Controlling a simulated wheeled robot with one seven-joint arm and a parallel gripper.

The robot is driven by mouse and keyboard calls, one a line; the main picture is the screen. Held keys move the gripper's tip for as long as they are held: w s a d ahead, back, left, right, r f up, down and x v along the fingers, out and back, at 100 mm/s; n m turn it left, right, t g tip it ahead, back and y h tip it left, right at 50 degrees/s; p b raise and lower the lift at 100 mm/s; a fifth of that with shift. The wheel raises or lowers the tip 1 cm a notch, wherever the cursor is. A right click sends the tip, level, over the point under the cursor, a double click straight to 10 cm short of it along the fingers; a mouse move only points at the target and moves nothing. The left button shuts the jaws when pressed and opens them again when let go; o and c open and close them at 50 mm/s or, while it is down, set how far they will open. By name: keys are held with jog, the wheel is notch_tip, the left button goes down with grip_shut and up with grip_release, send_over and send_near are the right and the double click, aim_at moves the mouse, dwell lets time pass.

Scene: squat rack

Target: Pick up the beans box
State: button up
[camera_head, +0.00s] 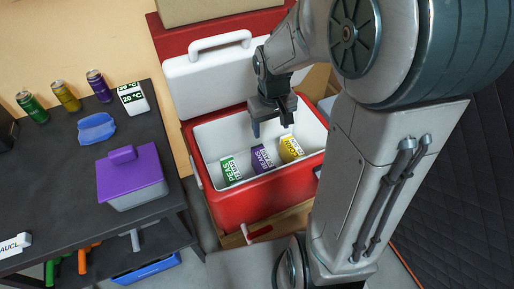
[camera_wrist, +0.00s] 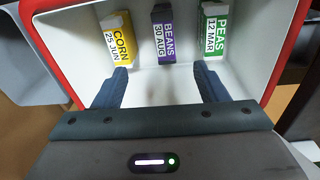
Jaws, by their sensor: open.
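The beans box (camera_head: 262,159) is purple with a white label and stands inside the red cooler (camera_head: 258,201), between a green peas box (camera_head: 230,170) and a yellow corn box (camera_head: 291,148). In the wrist view the beans box (camera_wrist: 163,35) is in the middle at the cooler's wall, its label reading BEANS 30 AUG. The corn box (camera_wrist: 119,37) is on its left and the peas box (camera_wrist: 213,31) on its right. My gripper (camera_head: 271,127) is open and empty over the cooler. In the wrist view its fingers (camera_wrist: 161,82) are apart, short of the beans box.
The cooler's white lid (camera_head: 207,79) stands open behind it. A dark table (camera_head: 70,177) at left holds several cans, a purple-lidded container (camera_head: 131,177) and a blue item (camera_head: 97,128).

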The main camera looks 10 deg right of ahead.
jog(key=b, duration=0.5)
send_over(266, 160)
jog(key=shift+g, duration=0.4)
notch_tip(266, 160, down, 12)
jog(key=shift+s+a+f, duration=0.1)
jog(key=shift+f, duration=0.1)
notch_tip(266, 160, down, 8)
jog(key=shift+r+b, duration=0.1)
jog(key=shift+b, duration=0.85)
jog(key=f, duration=0.2)
jog(key=f+b, duration=0.1)
jog(key=w+f+b, duration=0.1)
jog(key=f, duration=0.1)
jog(key=shift+a+f, duration=0.15)
jog(key=shift+f, duration=0.2)
jog(key=c, duration=1.4)
